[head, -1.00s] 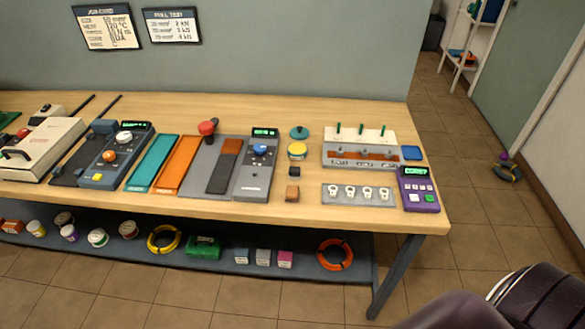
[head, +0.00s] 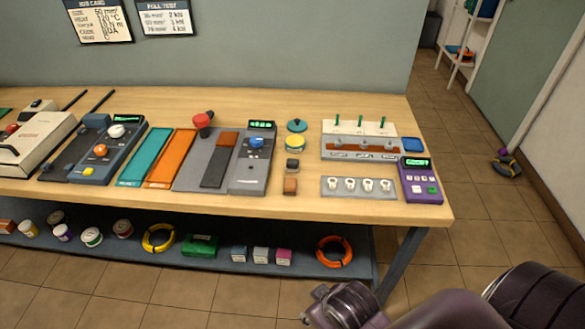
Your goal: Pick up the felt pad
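No piece is plainly marked as the felt pad. A small blue square pad (head: 412,145) lies flat on the right end of the bench, beside the rack with green pegs, and may be it. A teal strip mat (head: 146,157) and an orange strip mat (head: 171,158) lie flat further left. My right arm comes in at the bottom right. Its wrist end, with part of the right gripper (head: 318,303), is low in front of the bench, well apart from the pads. Its fingers cannot be made out. My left gripper is out of view.
A purple meter (head: 420,180) stands just in front of the blue pad. A grey plate with several white lugs (head: 358,189) and a peg rack (head: 360,140) are to its left. Cable coils and small boxes sit on the lower shelf (head: 350,280).

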